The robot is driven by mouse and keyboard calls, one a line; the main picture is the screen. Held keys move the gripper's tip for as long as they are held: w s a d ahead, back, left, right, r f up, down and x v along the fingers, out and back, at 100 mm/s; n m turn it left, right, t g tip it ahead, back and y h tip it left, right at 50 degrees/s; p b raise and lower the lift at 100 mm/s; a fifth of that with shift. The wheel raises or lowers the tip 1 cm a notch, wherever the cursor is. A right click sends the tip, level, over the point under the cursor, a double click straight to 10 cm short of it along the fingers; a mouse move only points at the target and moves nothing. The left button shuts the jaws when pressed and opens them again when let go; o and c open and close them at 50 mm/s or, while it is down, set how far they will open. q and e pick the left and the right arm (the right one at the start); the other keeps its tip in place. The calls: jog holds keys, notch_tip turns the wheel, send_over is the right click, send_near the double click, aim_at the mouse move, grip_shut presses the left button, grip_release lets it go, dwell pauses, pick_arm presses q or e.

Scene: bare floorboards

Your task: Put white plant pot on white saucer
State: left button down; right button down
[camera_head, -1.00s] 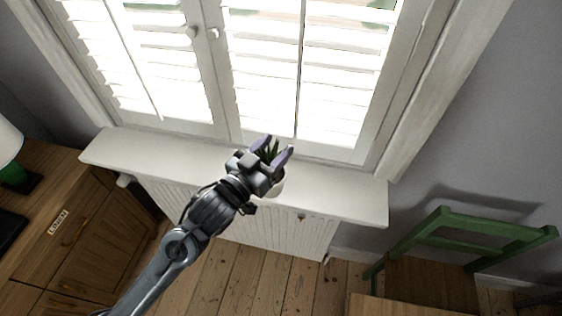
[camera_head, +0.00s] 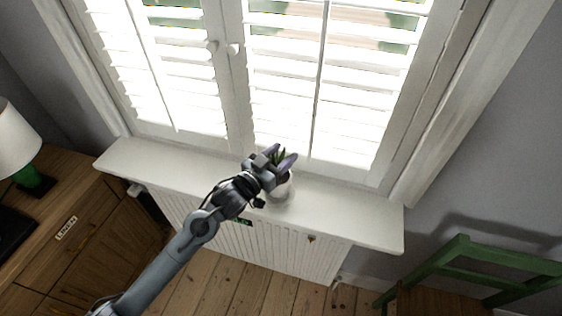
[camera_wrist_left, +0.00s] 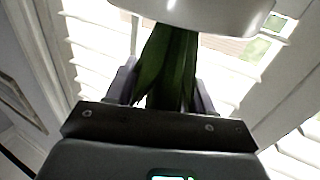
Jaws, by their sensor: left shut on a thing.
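The white plant pot (camera_head: 284,189) with green pointed leaves is at the window sill, partly hidden behind my left gripper (camera_head: 284,155). The gripper is shut on the plant, with its leaves between the fingers. In the left wrist view the leaves run between the two dark fingers, and the white pot (camera_wrist_left: 195,12) shows at the top edge, cut off by the frame. Whether the pot touches the sill I cannot tell. I cannot make out the white saucer in either view. My right gripper is not in view.
The white window sill (camera_head: 345,215) is bare on both sides of the pot, above a white radiator (camera_head: 290,248). Shuttered windows stand close behind. A wooden cabinet (camera_head: 100,245) with a lamp (camera_head: 15,140) is at left, a green chair (camera_head: 480,258) at lower right.

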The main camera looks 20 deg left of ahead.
pick_arm(q)
jog(key=shift+f, duration=1.25)
jog(key=shift+c, duration=2.1)
grip_release()
jog(key=shift+f, duration=0.1)
jog(key=shift+r, duration=0.2)
jog(key=v, duration=1.2)
jog(key=s+f+n+g+y, duration=0.2)
jog(key=s+f+g+y, duration=0.35)
jog(key=s+f, duration=0.6)
jog(key=s+f+g, duration=0.2)
jog(key=s+g, duration=0.2)
jog(key=s, duration=0.3)
jog(key=s+f+g, duration=0.3)
jog(key=s+g, duration=0.1)
jog(key=s, duration=0.3)
jog(key=shift+s+d+p, duration=0.3)
jog(key=shift+d+p, duration=0.1)
